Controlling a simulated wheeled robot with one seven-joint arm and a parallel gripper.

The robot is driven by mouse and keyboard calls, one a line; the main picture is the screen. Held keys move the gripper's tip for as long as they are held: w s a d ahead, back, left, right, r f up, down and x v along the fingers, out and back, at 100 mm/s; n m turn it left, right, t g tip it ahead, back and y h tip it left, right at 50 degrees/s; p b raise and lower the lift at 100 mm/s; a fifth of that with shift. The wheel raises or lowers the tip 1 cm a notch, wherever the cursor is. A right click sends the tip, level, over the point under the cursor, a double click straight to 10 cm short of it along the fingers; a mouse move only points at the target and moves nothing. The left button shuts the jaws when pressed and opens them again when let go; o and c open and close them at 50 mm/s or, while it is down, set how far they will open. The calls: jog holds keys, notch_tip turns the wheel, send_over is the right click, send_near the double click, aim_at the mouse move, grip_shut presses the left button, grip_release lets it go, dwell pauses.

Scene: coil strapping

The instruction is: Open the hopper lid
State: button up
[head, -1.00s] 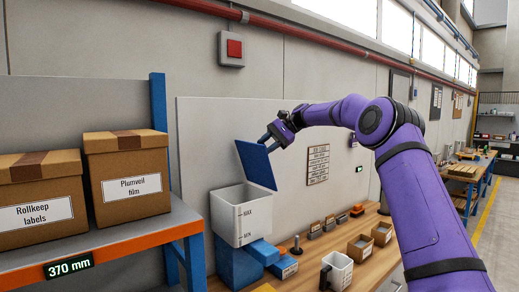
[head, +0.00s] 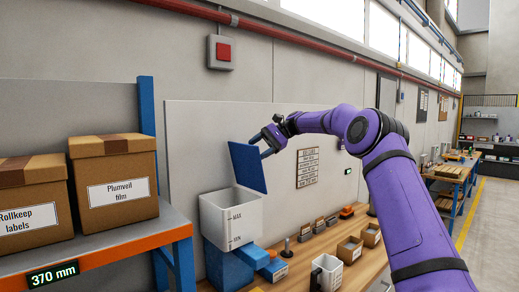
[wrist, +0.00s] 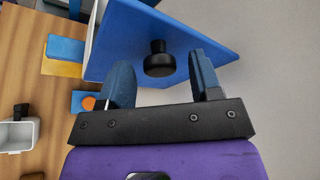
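The hopper (head: 229,222) is a white bin with MAX and MIN marks, standing on blue blocks at the left end of the wooden bench. Its blue lid (head: 248,167) is raised and stands steeply above the bin's right side, so the bin's mouth is uncovered. In the wrist view the lid (wrist: 150,30) shows its face with a black knob (wrist: 159,62). My gripper (head: 268,143) is at the lid's upper right side. In the wrist view its fingers (wrist: 163,78) are spread on either side of the knob, with gaps visible, holding nothing.
A shelf with cardboard boxes (head: 116,185) and an orange beam (head: 100,262) stands left of the hopper. The wall panel is close behind.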

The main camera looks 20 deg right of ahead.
jog(key=v, duration=1)
jog(key=shift+d+r, duration=0.2)
jog(key=shift+d, duration=0.15)
dwell(0.3)
